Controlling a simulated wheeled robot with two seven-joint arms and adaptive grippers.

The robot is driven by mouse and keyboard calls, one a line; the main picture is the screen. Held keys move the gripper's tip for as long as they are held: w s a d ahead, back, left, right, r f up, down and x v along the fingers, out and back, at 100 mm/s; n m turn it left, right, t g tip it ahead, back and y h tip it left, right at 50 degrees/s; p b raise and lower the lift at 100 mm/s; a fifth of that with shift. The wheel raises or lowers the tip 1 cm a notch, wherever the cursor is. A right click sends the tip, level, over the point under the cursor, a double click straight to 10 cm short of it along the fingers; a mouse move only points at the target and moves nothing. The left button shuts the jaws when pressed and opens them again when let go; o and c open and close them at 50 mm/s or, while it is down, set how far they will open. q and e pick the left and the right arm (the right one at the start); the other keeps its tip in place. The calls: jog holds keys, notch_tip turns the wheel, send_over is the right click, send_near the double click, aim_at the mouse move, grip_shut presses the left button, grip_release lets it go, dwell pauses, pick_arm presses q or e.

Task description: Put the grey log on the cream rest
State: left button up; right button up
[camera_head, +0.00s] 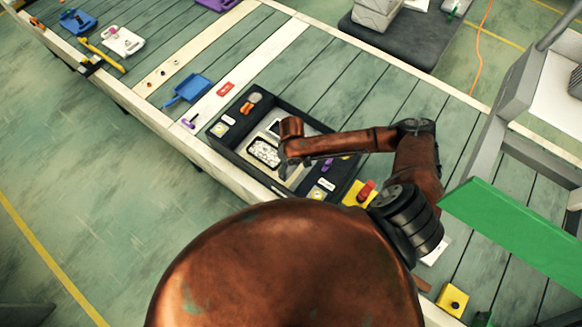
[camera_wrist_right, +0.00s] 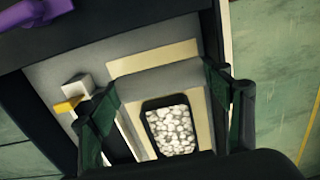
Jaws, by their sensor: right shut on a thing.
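My right gripper (camera_head: 284,170) reaches down into a dark tray on the bench. In the right wrist view its two dark green fingers (camera_wrist_right: 165,115) stand either side of a grey block (camera_wrist_right: 165,82), which looks like the grey log, and are shut on it. A cream panel (camera_wrist_right: 152,58), which looks like the cream rest, shows behind and beside the block. I cannot tell whether the two touch. A black-rimmed dish of white pebbles (camera_wrist_right: 170,130) shows just below the block; the dish also shows in the head view (camera_head: 264,152). My left gripper is not in view.
The dark tray (camera_head: 241,166) has walls around several small parts. A white cube with a yellow piece (camera_wrist_right: 76,92) lies near the fingers. A blue dustpan (camera_head: 187,89) lies left of the tray, a red piece (camera_head: 366,189) right. A green panel (camera_head: 515,235) stands far right.

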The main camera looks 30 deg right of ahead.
aim_at(291, 169)
jog(key=shift+w+d+f, duration=0.15)
jog(key=shift+w+f, duration=0.3)
jog(key=shift+f, duration=0.05)
jog(key=shift+w+d+f, duration=0.1)
jog(key=shift+w+f, duration=0.35)
jog(key=shift+f, duration=0.05)
jog(key=shift+w+d+f, duration=0.1)
jog(key=shift+w+f, duration=0.05)
jog(key=shift+f, duration=0.1)
notch_tip(291, 169, down, 2)
jog(key=shift+f, duration=0.55)
jog(key=o, duration=1.2)
jog(key=shift+c, duration=0.2)
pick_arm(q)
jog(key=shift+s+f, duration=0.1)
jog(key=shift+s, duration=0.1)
